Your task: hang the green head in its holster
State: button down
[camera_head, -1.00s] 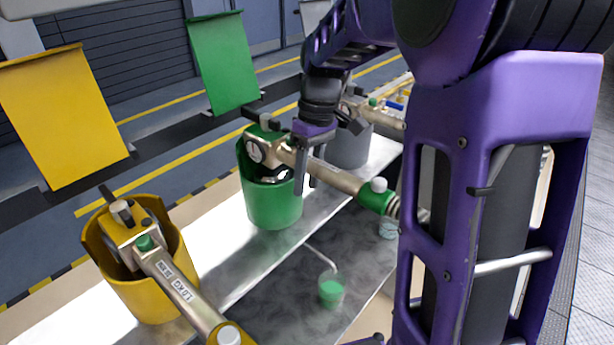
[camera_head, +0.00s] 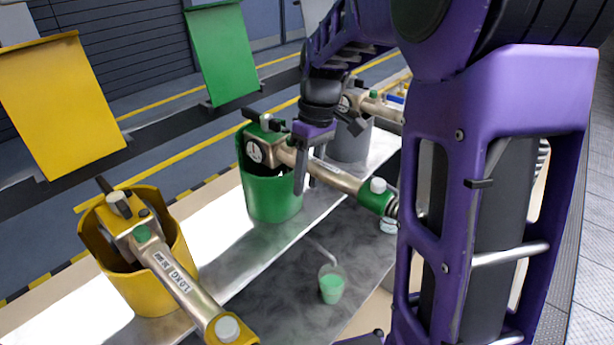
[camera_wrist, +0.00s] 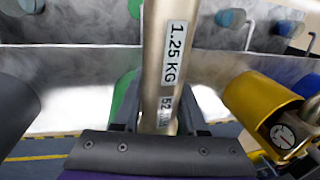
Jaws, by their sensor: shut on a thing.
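The green head (camera_head: 262,140) has a metal body with a round gauge and a long metal tube ending in a green collar (camera_head: 376,197). My gripper (camera_head: 306,178) is shut on this tube, just right of the gauge. In the wrist view the tube (camera_wrist: 167,50), labelled 1.25 KG, runs between my gripper's fingers (camera_wrist: 156,122). The green holster (camera_head: 272,195) is an open cup on the metal shelf. The head sits at its mouth, over the rim; whether it rests on the holster I cannot tell. The holster is mostly hidden in the wrist view.
A yellow holster (camera_head: 150,290) with a yellow head (camera_head: 128,215) stands at left, a grey holster (camera_head: 350,143) behind at right. Yellow and green panels hang behind.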

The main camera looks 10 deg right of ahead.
jog(key=shift+f, duration=0.15)
jog(key=shift+c, duration=1.9)
grip_release()
jog(key=shift+f, duration=0.1)
notch_tip(320, 180, up, 17)
jog(key=w+d+p, duration=0.2)
jog(key=p, duration=0.1)
jog(key=shift+d, duration=0.35)
